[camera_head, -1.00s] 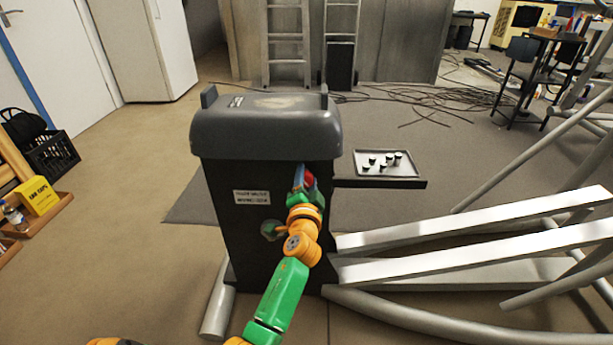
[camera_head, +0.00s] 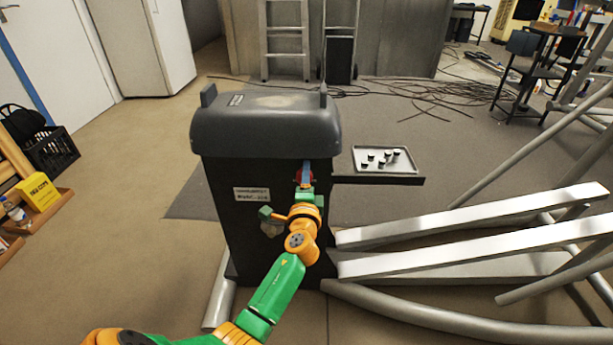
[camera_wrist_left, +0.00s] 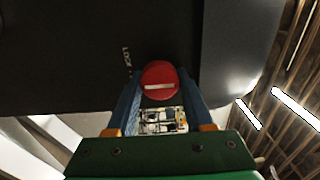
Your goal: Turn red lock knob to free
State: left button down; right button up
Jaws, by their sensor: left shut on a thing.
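The red lock knob (camera_wrist_left: 160,80) is on the dark face of the machine housing (camera_wrist_left: 80,60). In the left wrist view it is round with a pale bar across it, and the word LOCK is printed beside it. My left gripper (camera_wrist_left: 162,88) is shut on the knob, one blue finger on each side. My right gripper is not in view.
A tray (camera_head: 362,169) with several small dark-sided pieces sits on a shelf right of the housing. White rails and grey tubes stretch to the right. Loose cables (camera_head: 430,100) lie on the floor behind. The floor at left is mostly clear.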

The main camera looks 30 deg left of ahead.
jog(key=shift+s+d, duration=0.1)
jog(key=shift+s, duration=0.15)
pick_arm(q)
jog(key=shift+c, duration=1.6)
grip_release()
jog(key=shift+a, duration=0.1)
jog(key=shift+s, duration=0.15)
jog(key=p+v, duration=0.1)
jog(key=v, duration=0.5)
jog(key=shift+s+d, duration=0.25)
jog(key=shift+d, duration=0.05)
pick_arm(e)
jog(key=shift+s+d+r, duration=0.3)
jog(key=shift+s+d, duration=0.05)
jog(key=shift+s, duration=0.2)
